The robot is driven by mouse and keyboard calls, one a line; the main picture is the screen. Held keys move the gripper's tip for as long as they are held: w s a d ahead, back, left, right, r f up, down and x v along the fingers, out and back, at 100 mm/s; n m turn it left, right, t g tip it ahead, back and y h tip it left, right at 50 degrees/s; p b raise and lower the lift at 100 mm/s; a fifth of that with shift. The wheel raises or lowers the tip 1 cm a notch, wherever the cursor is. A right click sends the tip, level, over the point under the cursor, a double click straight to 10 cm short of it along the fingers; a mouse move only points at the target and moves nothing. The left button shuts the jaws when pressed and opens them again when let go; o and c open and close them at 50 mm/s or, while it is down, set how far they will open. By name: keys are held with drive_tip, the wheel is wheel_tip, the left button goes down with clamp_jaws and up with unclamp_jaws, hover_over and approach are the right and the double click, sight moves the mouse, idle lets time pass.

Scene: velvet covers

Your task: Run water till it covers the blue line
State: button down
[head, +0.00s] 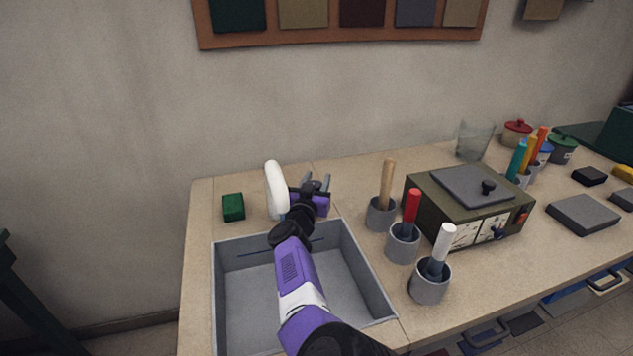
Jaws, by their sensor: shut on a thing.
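The grey sink basin (228,293) is set into the counter. A dark blue line (260,252) runs along its inner back wall and shows on both sides of my arm. The white tap spout (275,185) arches up behind the basin. A narrow pale-blue strip, looking like running water, shows below its tip, partly behind my arm. No water level can be made out on the basin floor. My gripper (318,184) is just right of the spout, behind the basin, shut on what appears to be the tap handle, which is mostly hidden by the fingers.
A green block (233,207) lies left of the tap. Grey cups with a wooden (387,185), a red (411,206) and a white (444,242) handle stand right of the basin. A dark green box (467,208) with dials is beyond them.

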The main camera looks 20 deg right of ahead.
drive_tip(key=c, duration=0.9)
unclamp_jaws()
drive_tip(key=shift+o, duration=0.2)
drive_tip(key=shift+s, duration=0.1)
drive_tip(key=shift+s+a+p, duration=0.15)
drive_tip(key=shift+a+p, duration=0.05)
drive_tip(key=shift+p, duration=0.1)
drive_tip(key=p+v, duration=0.3)
drive_tip(key=v, duration=0.2)
drive_tip(key=shift+s+a+r, duration=0.1)
drive_tip(key=shift+s, duration=0.15)
drive_tip(key=shift+v, duration=0.8)
